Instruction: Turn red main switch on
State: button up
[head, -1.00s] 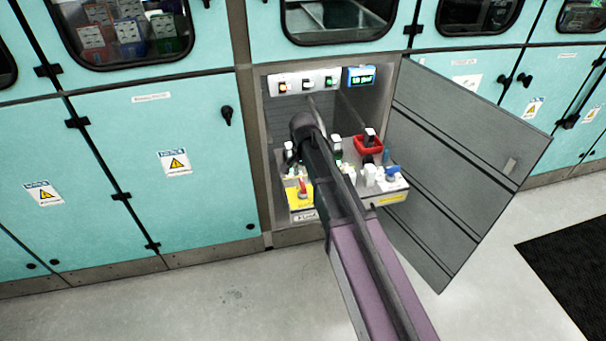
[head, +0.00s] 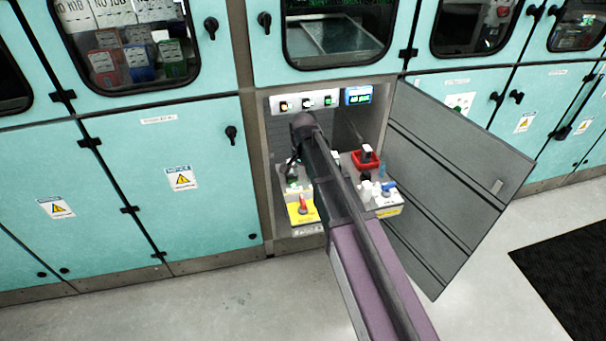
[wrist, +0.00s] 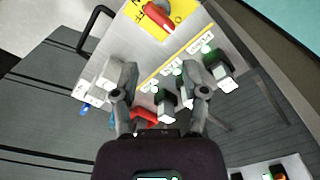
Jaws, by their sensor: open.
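The red main switch (head: 303,206) sits on a yellow plate (head: 296,215) at the front left of the pulled-out panel in the open cabinet bay. In the wrist view the red switch (wrist: 158,15) is at the top edge, with the letters "OFF" partly readable beside it. My gripper (wrist: 158,78) is open in the wrist view, its fingers spread over the panel. The switch lies beyond the fingertips and apart from them. In the head view my arm hides most of the gripper and part of the panel.
The panel holds several small modules and a red tray (head: 364,160). A strip of lit buttons (head: 306,102) and a small display (head: 358,95) are above. The grey door (head: 455,185) stands open at the right. The floor in front is clear.

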jog(key=s+d+r+n+p, duration=0.1)
jog(key=s+d+n, duration=0.4)
jog(key=s+d, duration=1.3)
jog(key=shift+d+r+n+p, duration=0.3)
jog(key=shift+d+r+n, duration=0.1)
jog(key=shift+d+r, duration=0.3)
jog(key=shift+s+d, duration=0.1)
jog(key=shift+s, duration=0.05)
dwell(1.3)
